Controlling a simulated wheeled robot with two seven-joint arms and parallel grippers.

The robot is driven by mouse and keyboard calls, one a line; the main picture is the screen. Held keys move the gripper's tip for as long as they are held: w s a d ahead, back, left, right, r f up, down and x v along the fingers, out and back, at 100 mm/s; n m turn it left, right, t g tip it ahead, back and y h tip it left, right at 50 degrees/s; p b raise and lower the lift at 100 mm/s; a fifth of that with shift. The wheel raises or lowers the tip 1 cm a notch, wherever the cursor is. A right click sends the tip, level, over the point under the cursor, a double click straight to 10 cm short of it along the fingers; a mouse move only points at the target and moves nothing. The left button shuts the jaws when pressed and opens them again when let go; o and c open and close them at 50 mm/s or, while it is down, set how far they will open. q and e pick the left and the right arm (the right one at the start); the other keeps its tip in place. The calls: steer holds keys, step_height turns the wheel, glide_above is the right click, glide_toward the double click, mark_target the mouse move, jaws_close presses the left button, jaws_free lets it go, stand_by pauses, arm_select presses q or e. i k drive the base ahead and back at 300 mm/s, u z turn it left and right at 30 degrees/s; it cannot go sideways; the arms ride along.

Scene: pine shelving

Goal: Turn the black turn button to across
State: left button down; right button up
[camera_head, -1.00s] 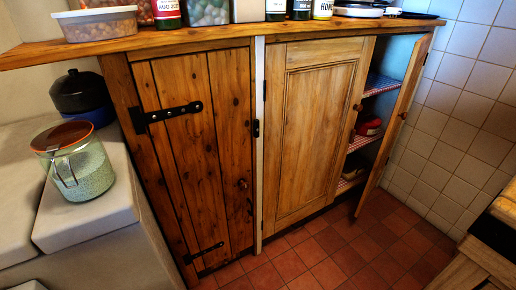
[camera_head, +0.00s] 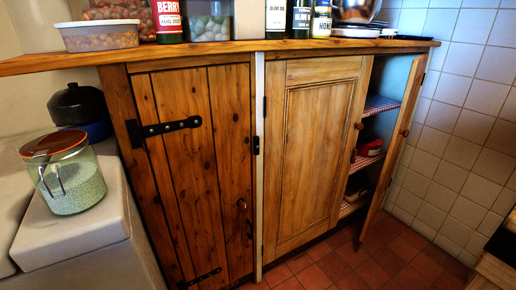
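A small black turn button (camera_head: 256,145) sits on the edge between the dark plank door and the pale post, at about upper-middle height. It looks upright, in line with the post, but it is small and its exact angle is hard to tell. The plank door (camera_head: 215,150) is shut, with black strap hinges on its left side. Neither of my grippers is in view.
The panelled door (camera_head: 315,150) beside it is shut. A further door (camera_head: 396,150) at the right stands open, showing shelves. The worktop (camera_head: 200,51) holds jars and tubs. A glass jar (camera_head: 75,185) stands on the pale ledge at left. The tiled floor (camera_head: 330,270) is clear.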

mark_target(256, 140)
steer(key=u, duration=0.05)
steer(key=k, duration=1.1)
steer(key=z, duration=1.15)
steer(key=i, duration=1.1)
steer(key=u, duration=0.25)
